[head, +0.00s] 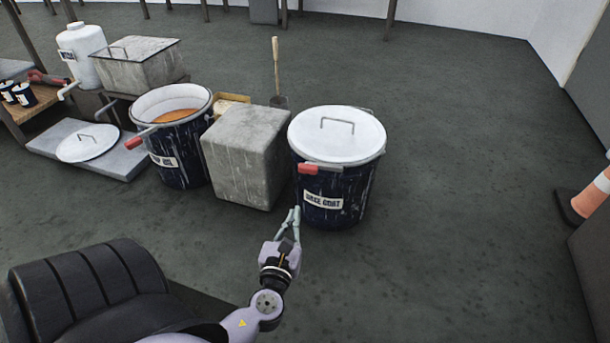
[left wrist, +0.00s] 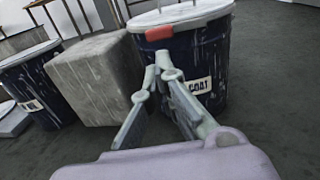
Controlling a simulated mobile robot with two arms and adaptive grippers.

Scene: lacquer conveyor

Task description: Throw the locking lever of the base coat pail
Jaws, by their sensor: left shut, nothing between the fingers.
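The base coat pail (head: 345,200) is a dark blue drum with a white lid (head: 337,143) on it, standing on the floor right of a grey block. Its locking lever has a red grip (head: 309,169) and lies across the front of the rim. In the left wrist view the red grip (left wrist: 160,33) is just above the fingertips. My left gripper (head: 291,211) is shut and empty, in front of the pail and below the lever. The left wrist view shows its fingers (left wrist: 157,75) together, partly covering the label. I cannot tell whether they touch the pail. My right gripper is not in view.
A concrete-like block (head: 240,165) stands close left of the pail. Beyond it is an open pail (head: 180,160) with orange-brown contents and a red-gripped lever sticking out. A loose white lid (head: 89,143) lies on a slab. An orange cone (head: 588,200) is far right; floor between is clear.

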